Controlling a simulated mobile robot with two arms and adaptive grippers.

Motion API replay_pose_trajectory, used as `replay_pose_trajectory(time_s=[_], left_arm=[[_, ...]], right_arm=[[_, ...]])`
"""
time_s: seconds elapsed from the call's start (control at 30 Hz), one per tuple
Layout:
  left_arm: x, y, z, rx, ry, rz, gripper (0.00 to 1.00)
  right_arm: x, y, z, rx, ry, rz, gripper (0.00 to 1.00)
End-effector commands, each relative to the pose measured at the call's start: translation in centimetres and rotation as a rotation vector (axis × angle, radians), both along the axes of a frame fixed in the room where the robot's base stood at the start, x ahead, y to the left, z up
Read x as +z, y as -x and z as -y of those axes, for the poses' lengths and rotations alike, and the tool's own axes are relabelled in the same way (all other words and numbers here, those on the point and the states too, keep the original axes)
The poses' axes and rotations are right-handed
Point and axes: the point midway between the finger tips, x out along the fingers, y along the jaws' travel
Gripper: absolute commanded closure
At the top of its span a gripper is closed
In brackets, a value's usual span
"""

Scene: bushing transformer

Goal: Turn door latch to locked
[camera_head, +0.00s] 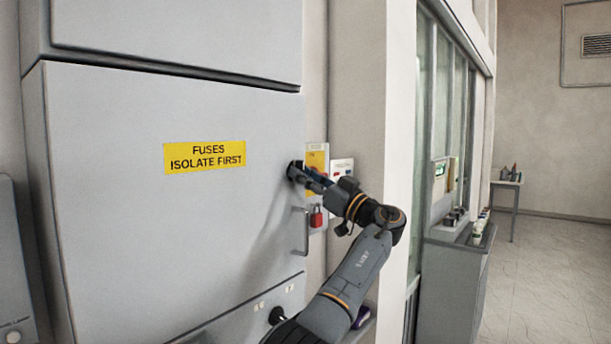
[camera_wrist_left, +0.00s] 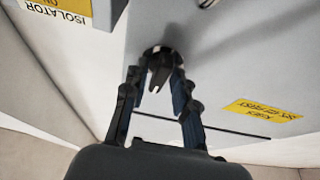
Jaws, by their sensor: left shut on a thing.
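The grey cabinet door (camera_head: 130,220) carries a yellow "FUSES ISOLATE FIRST" label (camera_head: 205,157). The black door latch (camera_head: 294,170) sits near the door's right edge, right of the label. My left gripper (camera_head: 308,177) reaches it from the right and is shut on it. In the left wrist view the fingers of my left gripper (camera_wrist_left: 157,84) are on either side of the dark latch (camera_wrist_left: 158,62), which has a pointed, forked-looking end. The fingers partly hide the latch in the head view, so its exact angle is hard to tell. My right gripper is not in view.
A bar handle (camera_head: 306,232) is below the latch. A red padlock (camera_head: 316,217) hangs on a panel just right of the door. A black knob (camera_head: 277,315) is on the lower panel. A window wall and grey cabinet (camera_head: 452,285) stand at right, with open floor beyond.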

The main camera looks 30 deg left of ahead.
Motion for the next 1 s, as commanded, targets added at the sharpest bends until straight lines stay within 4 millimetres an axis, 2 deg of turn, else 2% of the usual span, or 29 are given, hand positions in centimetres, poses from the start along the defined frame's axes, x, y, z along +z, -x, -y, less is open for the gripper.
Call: replay_pose_trajectory(time_s=[0.17,0.2,0.23,0.53,0.63,0.77,1.0], left_arm=[[0.0,0.0,0.0,-0.001,0.0,0.001,1.0],[0.0,0.0,0.0,-0.001,0.0,0.001,0.69],[0.0,0.0,0.0,-0.001,0.0,0.001,0.63],[0.0,0.0,0.1,-0.001,0.0,0.0,0.63],[-0.3,0.0,0.6,-0.003,-0.001,-0.001,0.63],[-1.0,0.1,2.4,-0.004,-0.001,-0.001,0.63],[-3.0,0.4,7.2,-0.004,0.001,-0.003,0.63]], right_arm=[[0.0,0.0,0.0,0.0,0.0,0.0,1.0],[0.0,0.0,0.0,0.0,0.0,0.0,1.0],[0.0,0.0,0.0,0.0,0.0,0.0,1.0],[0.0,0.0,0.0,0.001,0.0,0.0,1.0],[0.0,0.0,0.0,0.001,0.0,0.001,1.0],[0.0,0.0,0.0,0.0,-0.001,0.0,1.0],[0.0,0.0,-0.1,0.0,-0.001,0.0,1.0]])
